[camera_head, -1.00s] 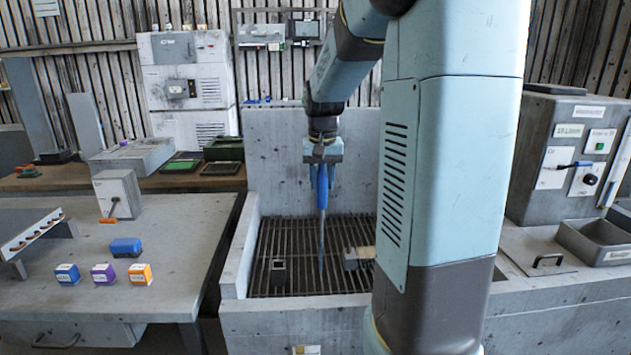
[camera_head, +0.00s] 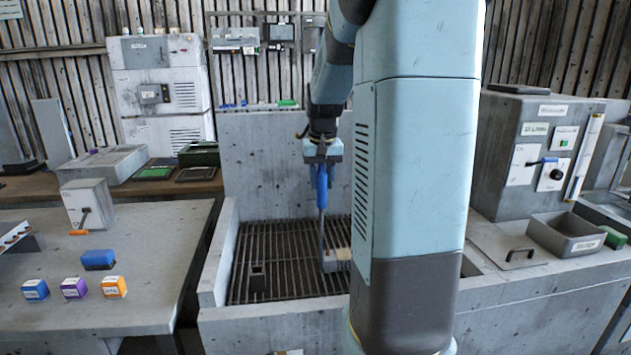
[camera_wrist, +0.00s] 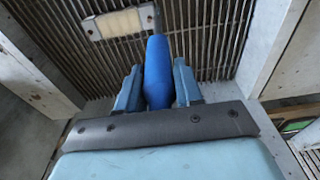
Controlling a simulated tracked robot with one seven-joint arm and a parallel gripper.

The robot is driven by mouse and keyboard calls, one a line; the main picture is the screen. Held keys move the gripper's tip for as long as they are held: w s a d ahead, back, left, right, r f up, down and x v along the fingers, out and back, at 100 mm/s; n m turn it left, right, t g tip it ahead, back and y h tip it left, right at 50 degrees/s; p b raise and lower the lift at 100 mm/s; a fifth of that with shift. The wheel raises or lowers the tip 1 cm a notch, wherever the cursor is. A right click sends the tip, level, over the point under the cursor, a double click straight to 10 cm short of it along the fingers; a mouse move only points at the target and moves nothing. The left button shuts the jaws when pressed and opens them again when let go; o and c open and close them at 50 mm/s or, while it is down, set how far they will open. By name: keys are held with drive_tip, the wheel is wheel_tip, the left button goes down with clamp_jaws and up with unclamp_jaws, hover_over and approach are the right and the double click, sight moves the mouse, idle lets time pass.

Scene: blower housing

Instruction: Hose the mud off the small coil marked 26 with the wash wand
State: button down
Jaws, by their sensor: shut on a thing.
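My gripper (camera_head: 321,168) is above the wash basin, shut on the blue handle of the wash wand (camera_head: 321,190). In the wrist view the blue handle (camera_wrist: 157,72) sits between both fingers (camera_wrist: 157,88). The wand's thin grey lance points down, its lower end overlapping the left end of a grey block with a beige top (camera_head: 338,258) on the grate. Contact cannot be told. The wrist view shows this block (camera_wrist: 115,23) whole; my arm partly hides it in the head view. I cannot read 26 on either.
The basin has a slatted grate (camera_head: 290,285) and a tall back wall (camera_head: 265,165). Blue, purple and orange cubes (camera_head: 74,288) and a blue box (camera_head: 98,260) are on the left bench. A control cabinet (camera_head: 500,150) and an open grey bin (camera_head: 567,233) stand at right.

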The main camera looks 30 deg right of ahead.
drive_tip(key=s+d, duration=0.1)
drive_tip(key=d, duration=0.5)
drive_tip(key=shift+d, duration=0.25)
idle(0.3)
drive_tip(key=shift+f, duration=0.1)
drive_tip(key=shift+f, duration=0.6)
drive_tip(key=shift+d, duration=0.1)
idle(1.4)
drive_tip(key=shift+s+d, duration=0.3)
drive_tip(key=shift+d, duration=0.3)
drive_tip(key=shift+s+d, duration=0.25)
drive_tip(key=shift+d, duration=0.45)
idle(0.8)
drive_tip(key=shift+s+d, duration=0.3)
drive_tip(key=shift+d, duration=0.3)
drive_tip(key=shift+s+d, duration=0.25)
drive_tip(key=shift+d, duration=0.3)
idle(0.8)
